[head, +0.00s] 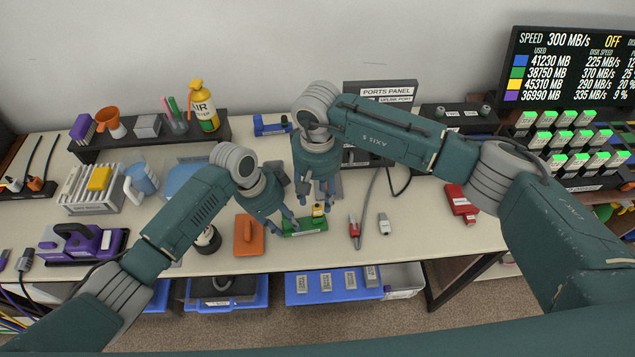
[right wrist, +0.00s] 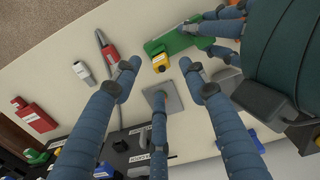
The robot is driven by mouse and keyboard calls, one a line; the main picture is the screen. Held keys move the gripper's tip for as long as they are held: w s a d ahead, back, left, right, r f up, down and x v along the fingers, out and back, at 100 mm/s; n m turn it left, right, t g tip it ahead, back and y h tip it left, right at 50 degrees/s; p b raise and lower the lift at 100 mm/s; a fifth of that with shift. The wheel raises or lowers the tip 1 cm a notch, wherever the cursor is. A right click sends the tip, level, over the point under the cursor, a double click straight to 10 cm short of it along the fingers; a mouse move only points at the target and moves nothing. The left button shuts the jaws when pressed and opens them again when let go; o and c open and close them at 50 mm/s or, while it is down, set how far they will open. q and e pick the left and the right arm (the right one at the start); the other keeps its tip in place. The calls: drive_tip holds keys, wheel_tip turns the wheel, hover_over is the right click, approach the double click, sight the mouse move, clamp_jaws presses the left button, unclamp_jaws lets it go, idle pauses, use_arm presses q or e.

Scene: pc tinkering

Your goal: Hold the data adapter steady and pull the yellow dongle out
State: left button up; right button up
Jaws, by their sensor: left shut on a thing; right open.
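The green data adapter (head: 304,227) lies near the front edge of the table, and it also shows in the right wrist view (right wrist: 177,43). The yellow dongle (head: 318,210) is at the adapter's right end; in the right wrist view (right wrist: 160,63) it sits against the adapter. My left gripper (head: 291,224) is shut on the adapter's left part. My right gripper (head: 321,203) is open above the dongle. In the right wrist view its fingers (right wrist: 159,74) are spread on either side of the dongle, apart from it.
A red connector (head: 354,228) and a white connector (head: 384,224) lie right of the adapter. A grey square plate (right wrist: 163,100) lies beside the dongle. An orange block (head: 248,236) stands left. The ports panel (head: 386,89) is behind. The table's right front is mostly clear.

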sight(318, 207)
use_arm(q)
drive_tip(key=shift+s+a+f, duration=0.1)
drive_tip(key=shift+s+f, duration=0.1)
use_arm(e)
wheel_tip(318, 207, down, 7)
drive_tip(key=shift+r, duration=0.2)
clamp_jaws()
drive_tip(key=shift+d, duration=0.15)
